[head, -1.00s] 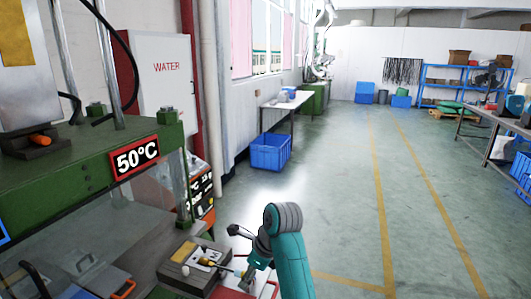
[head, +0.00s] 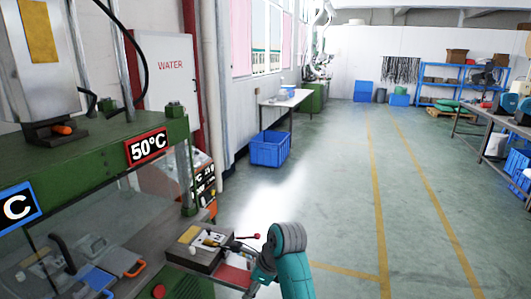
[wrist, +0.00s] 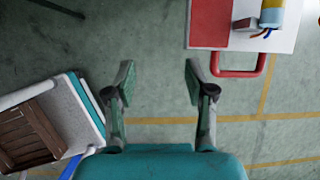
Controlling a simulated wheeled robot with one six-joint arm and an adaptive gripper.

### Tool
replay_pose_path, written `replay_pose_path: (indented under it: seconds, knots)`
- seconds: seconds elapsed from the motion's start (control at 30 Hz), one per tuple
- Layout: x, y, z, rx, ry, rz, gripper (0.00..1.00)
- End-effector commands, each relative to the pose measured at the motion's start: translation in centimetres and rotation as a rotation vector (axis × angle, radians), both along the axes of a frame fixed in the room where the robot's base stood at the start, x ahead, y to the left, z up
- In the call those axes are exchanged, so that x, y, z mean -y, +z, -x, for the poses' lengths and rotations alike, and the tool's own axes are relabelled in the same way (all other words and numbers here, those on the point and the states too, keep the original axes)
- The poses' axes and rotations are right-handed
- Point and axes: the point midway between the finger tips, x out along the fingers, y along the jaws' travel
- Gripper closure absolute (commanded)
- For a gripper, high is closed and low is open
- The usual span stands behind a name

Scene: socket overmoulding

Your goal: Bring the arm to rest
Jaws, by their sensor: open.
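My arm (head: 292,262), teal with a grey joint cap, rises at the bottom centre of the head view. In the wrist view my gripper (wrist: 160,82) is open, its two fingers well apart with nothing between them. Only floor shows behind the fingers. In the head view the gripper is small and partly hidden by my arm, so its fingers cannot be made out clearly.
The green press (head: 95,165) with a 50°C sign (head: 147,147) stands at left. Open floor (head: 330,190) spreads ahead. A blue crate (head: 269,150) sits under a far table.

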Motion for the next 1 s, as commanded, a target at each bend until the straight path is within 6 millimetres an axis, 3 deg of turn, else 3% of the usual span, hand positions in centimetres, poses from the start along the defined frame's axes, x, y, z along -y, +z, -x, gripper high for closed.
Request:
replay_pose_path:
  seconds: [0.27,0.47,0.7,1.0]
  knots:
    - [1.5,-5.3,1.6,0.094,0.060,0.011,0.45]
    - [3.6,-11.1,4.3,0.222,0.140,0.046,0.45]
    - [6.8,-17.3,9.1,0.407,0.258,0.134,0.45]
    - [11.1,-22.1,16.8,0.619,0.413,0.300,0.45]
